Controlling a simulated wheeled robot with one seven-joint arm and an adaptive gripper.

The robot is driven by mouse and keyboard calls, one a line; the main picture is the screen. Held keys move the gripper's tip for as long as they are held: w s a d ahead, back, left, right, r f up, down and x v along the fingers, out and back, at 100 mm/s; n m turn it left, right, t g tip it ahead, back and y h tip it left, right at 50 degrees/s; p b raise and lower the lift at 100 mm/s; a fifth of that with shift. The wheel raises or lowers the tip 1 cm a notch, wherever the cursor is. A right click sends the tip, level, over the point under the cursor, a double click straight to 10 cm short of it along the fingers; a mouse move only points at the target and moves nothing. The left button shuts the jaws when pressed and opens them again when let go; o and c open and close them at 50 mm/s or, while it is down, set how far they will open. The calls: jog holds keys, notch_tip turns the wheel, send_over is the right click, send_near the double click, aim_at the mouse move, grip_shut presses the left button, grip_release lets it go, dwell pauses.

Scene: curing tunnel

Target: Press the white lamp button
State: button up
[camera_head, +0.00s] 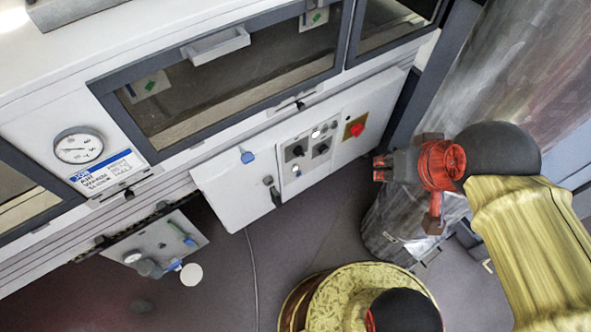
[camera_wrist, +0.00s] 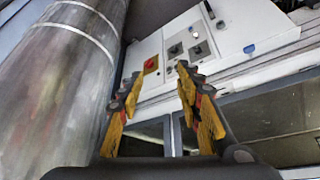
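The control panel (camera_head: 309,148) on the machine front carries two small whitish round buttons. One (camera_head: 316,134) is along its upper edge and the other (camera_head: 297,171) is near its lower left; I cannot tell surely which is the white lamp button. In the wrist view the panel (camera_wrist: 187,43) is ahead, with one pale button (camera_wrist: 195,35) near its top. My gripper (camera_head: 381,168) is to the right of the panel and apart from it. In the wrist view its two fingers (camera_wrist: 158,76) stand apart with nothing between them.
Dark knobs (camera_head: 321,148) share the panel. A red mushroom button on a yellow plate (camera_head: 355,128) sits at the right, between panel and gripper. A blue-tagged latch (camera_head: 247,156) is at the left.

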grip_shut()
dwell(1.5)
